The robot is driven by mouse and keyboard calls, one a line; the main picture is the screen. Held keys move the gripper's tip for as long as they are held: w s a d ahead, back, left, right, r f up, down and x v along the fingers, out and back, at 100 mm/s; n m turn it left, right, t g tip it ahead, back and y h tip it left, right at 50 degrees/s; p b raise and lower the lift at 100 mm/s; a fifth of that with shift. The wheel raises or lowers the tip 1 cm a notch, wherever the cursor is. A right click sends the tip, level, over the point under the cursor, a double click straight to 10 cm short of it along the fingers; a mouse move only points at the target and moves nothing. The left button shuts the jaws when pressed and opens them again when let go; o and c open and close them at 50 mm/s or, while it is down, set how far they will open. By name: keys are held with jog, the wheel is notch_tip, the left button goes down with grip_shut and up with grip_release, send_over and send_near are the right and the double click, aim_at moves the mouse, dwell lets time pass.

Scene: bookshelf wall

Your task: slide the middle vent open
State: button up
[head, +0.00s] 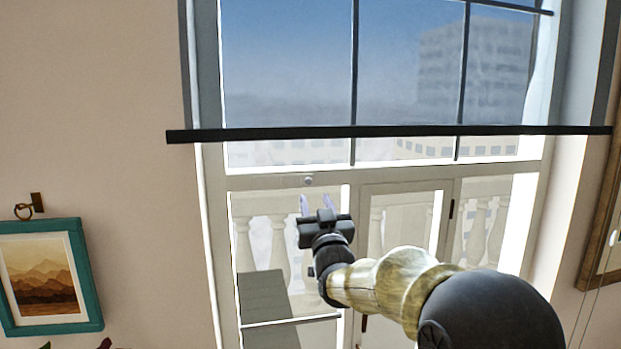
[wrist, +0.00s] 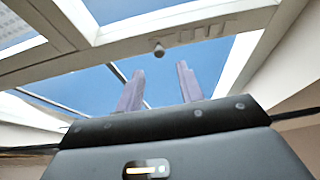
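A pale window frame rail (wrist: 110,52) crosses the wrist view, with a row of narrow slots (wrist: 207,31) that looks like a vent. A small round knob (wrist: 158,48) sticks out at the left end of the slots. The knob also shows in the head view (head: 308,181) on the rail below the dark bar. I cannot tell whether the vent is open or shut. My gripper (wrist: 160,68) has its two purple fingers spread apart with nothing between them. In the head view my gripper (head: 318,203) is just below the knob and appears apart from it.
A dark horizontal bar (head: 390,132) runs across the window above my gripper. A glazed door panel (head: 405,190) with a dark hinge is to the right. A teal-framed picture (head: 48,276) hangs on the left wall. A balustrade (head: 270,235) shows through the glass.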

aim_at(309, 183)
jog(key=p+x, duration=0.2)
jog(key=x, duration=0.3)
jog(key=shift+w+r, duration=0.2)
jog(key=shift+w+a+p, duration=0.15)
jog(key=shift+w+p, duration=0.25)
jog(key=shift+w, duration=0.05)
